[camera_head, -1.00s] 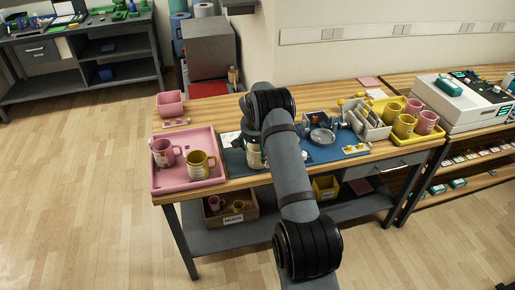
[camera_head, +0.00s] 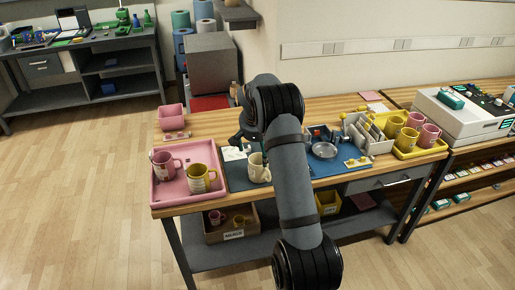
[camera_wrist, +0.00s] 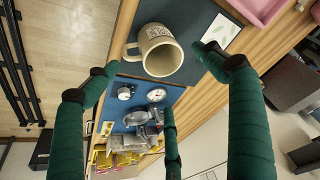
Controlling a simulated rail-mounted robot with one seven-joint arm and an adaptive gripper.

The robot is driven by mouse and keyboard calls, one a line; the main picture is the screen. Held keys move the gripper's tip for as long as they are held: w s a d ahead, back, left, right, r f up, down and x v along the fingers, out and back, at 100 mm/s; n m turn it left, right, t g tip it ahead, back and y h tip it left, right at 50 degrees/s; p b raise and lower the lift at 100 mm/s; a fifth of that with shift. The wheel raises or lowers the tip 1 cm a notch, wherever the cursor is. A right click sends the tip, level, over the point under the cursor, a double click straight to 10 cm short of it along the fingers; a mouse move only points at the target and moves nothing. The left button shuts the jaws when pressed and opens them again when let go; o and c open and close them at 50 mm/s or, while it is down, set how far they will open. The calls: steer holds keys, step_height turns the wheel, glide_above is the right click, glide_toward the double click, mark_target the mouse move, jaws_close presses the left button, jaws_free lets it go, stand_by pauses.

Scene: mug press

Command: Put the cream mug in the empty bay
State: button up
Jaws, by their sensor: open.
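The cream mug (camera_head: 258,170) stands on a dark blue mat (camera_head: 237,178), just right of the pink tray. In the wrist view, the cream mug (camera_wrist: 162,50) shows its open mouth, a printed pattern and a handle at left. My gripper (camera_wrist: 157,66) is open, its green fingers spread around the mug's place in the picture; contact cannot be seen. In the head view my arm hides most of the gripper. I cannot tell which spot is the empty bay.
A second blue mat with round gauges (camera_wrist: 125,93) and metal parts (camera_wrist: 140,118) lies beside the mug. At right, a yellow tray (camera_head: 432,150) holds several yellow and pink mugs next to a grey divided bin (camera_head: 372,136). A pink bin (camera_head: 171,117) stands at the back left.

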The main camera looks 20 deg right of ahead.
steer(key=shift+v, duration=1.25)
steer(key=shift+c, duration=1)
steer(key=shift+r, duration=0.1)
steer(key=c, duration=1.3)
